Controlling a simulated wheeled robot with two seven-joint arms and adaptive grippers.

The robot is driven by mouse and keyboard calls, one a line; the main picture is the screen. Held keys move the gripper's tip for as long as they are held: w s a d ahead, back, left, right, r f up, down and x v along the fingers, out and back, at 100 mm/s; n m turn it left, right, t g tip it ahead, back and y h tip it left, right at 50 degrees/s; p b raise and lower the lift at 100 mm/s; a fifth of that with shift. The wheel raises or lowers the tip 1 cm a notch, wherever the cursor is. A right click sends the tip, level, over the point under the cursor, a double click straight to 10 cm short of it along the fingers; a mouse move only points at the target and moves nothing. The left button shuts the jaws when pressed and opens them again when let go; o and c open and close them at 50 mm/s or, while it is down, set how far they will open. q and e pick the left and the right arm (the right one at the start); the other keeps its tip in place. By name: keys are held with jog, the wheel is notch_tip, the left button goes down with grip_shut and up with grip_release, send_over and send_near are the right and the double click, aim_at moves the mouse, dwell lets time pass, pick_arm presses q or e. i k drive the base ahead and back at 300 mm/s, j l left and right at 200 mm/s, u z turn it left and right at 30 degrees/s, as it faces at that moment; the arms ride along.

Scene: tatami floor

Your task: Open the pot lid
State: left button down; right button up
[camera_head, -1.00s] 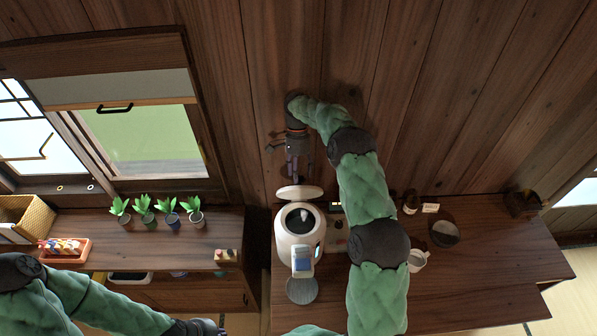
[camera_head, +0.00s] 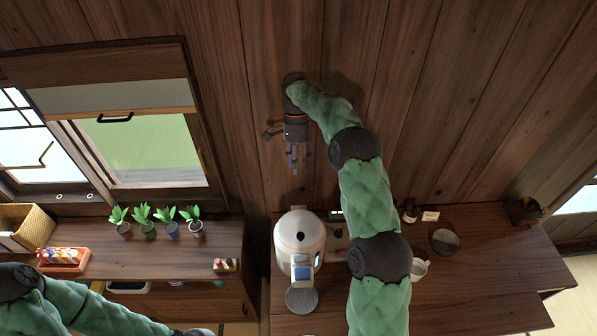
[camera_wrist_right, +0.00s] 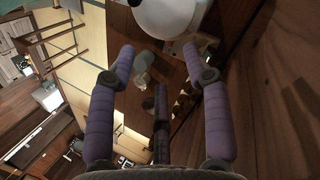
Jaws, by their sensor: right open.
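The white rounded pot (camera_head: 290,252) stands on the right-hand wooden counter. Its white lid (camera_head: 298,224) lies down over the top, with a small dark spot near its middle. My right gripper (camera_head: 296,163) is open and empty above and behind the pot, near the wooden wall, its fingers pointing down toward the pot. In the right wrist view, my right gripper's spread fingers (camera_wrist_right: 158,58) have nothing between them, and the pot (camera_wrist_right: 168,15) shows at the top edge, apart from them. My left arm enters at the lower left; its gripper is out of the picture.
A grey round disc (camera_head: 301,301) lies in front of the pot. A white mug (camera_head: 419,268) and a dark bowl (camera_head: 445,241) stand to the right. Several potted plants (camera_head: 172,228) line the left counter (camera_head: 130,262). The wooden wall (camera_head: 250,120) is close behind my right gripper.

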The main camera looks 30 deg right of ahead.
aim_at(300, 229)
jog(key=k, duration=1)
